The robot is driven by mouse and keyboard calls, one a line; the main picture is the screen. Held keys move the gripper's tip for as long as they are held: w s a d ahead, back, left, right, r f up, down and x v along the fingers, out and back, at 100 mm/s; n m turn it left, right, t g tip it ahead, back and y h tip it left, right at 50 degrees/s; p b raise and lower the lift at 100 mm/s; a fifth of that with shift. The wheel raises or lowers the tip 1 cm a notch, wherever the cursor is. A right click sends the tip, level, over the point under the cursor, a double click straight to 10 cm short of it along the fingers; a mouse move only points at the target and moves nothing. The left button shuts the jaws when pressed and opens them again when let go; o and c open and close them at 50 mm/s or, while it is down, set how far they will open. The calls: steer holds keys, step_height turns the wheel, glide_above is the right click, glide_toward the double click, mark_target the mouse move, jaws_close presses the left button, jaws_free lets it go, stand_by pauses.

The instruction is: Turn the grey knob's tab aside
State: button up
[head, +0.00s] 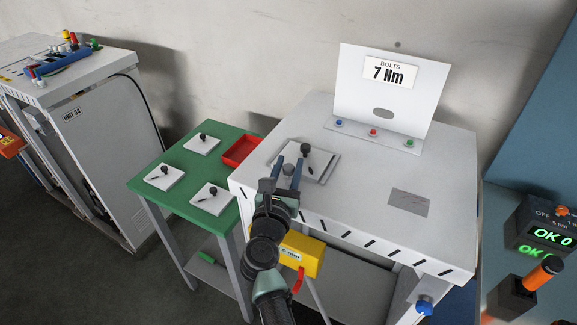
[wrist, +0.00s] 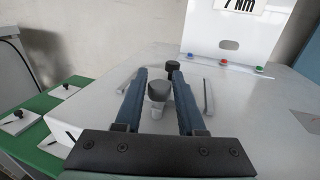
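The grey knob (wrist: 159,91) has a rounded dark grey top on a paler stem. It stands between the two fingers of my gripper (wrist: 158,74) in the wrist view, with a visible gap on each side. In the head view my gripper (head: 288,162) is over the plate (head: 327,173) on the white table, its fingers apart. A black knob (wrist: 172,67) stands just behind the grey one; it also shows in the head view (head: 305,149). I cannot make out the grey knob's tab clearly.
A white upright panel (head: 350,105) with a "7 Nm" sign and coloured buttons stands behind the plate. A green table (head: 170,205) at left holds several small plates with black knobs and a red tray (head: 242,150). The white table's right side is mostly clear.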

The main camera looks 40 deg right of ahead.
jaws_close()
